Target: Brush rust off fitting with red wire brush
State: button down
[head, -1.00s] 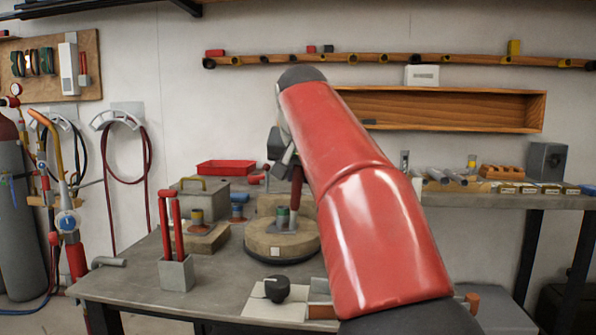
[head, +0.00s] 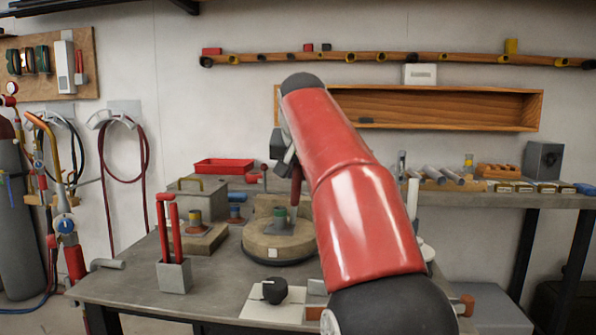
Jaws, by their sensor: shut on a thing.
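My gripper (head: 291,160) is over the round, tan-topped stand on the bench, partly hidden by my red arm. It is shut on the dark red handle of the red wire brush (head: 296,186), which points down. The brush's lower end is close to a fitting with a green band and grey base (head: 280,228) on the round stand (head: 262,245). I cannot tell whether the bristles touch the fitting. Another fitting, with a yellowish band (head: 194,216), sits on a square block to the left, and a blue one (head: 236,212) stands behind.
A grey holder (head: 174,277) with two upright red handles stands at the front left of the bench (head: 130,285). A black knob (head: 274,289) is on the front panel. A red tray (head: 223,166) lies behind. My arm covers the right side.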

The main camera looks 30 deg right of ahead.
jog(key=s+a, duration=0.1)
jog(key=s+a+b, duration=0.1)
jog(key=s, duration=0.1)
jog(key=s+a+b, duration=0.1)
jog(key=shift+s, duration=0.15)
dwell(0.7)
notch_tip(320, 180, up, 3)
jog(key=p, duration=0.2)
jog(key=shift+p, duration=0.35)
notch_tip(320, 180, up, 4)
jog(key=shift+r+b, duration=0.1)
jog(key=shift+b, duration=0.2)
